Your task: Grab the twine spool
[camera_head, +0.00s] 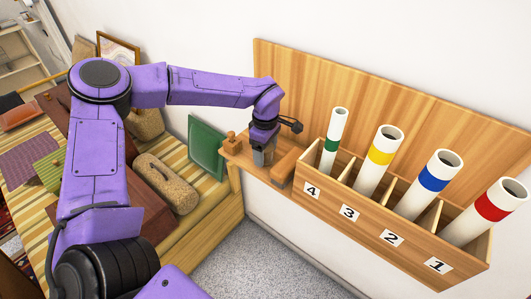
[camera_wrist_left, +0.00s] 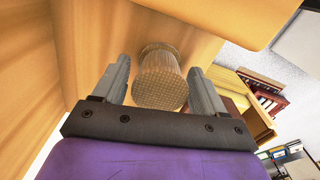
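The twine spool (camera_wrist_left: 160,80) is a beige, ridged cylinder with its round end toward the camera in the left wrist view. It lies between the two grey fingers of my left gripper (camera_wrist_left: 162,88), with a small gap visible on each side. The left gripper is open. In the head view the left gripper (camera_head: 262,155) points down at the small wooden shelf left of the numbered rack, and I cannot make out the spool there. My right gripper is not in view.
A wooden rack (camera_head: 385,238) with compartments 1 to 4 holds white tubes with coloured bands. A wooden block (camera_head: 290,163) and a small wooden piece (camera_head: 232,140) flank the gripper on the shelf. A green panel (camera_head: 206,148) stands left. A woven roll (camera_head: 166,183) lies further left.

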